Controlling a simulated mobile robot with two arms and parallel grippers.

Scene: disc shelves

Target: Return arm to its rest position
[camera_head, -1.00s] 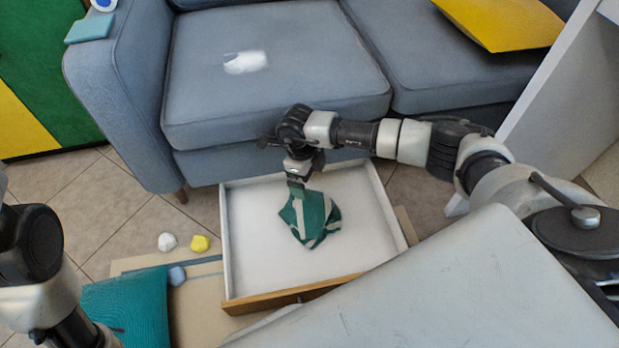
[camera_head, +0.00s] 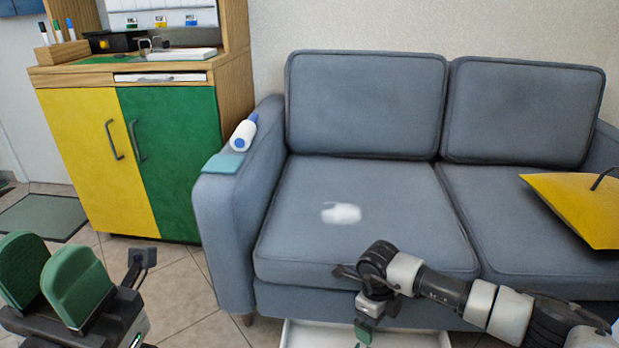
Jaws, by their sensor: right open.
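My right arm comes in from the lower right. Its gripper (camera_head: 366,328) points down near the bottom edge, in front of the grey sofa (camera_head: 350,240) and over the white tray (camera_head: 300,336). The gripper's tips are partly cut off by the frame, and I see nothing held in it. Only the back part of the tray shows. My left gripper (camera_head: 46,278) is raised at the lower left, with two green finger pads pointing up. A gap shows between the pads and nothing is between them.
A white and blue bottle (camera_head: 243,133) is on the armrest. A yellow and green cabinet (camera_head: 165,160) stands at left. Tiled floor lies between.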

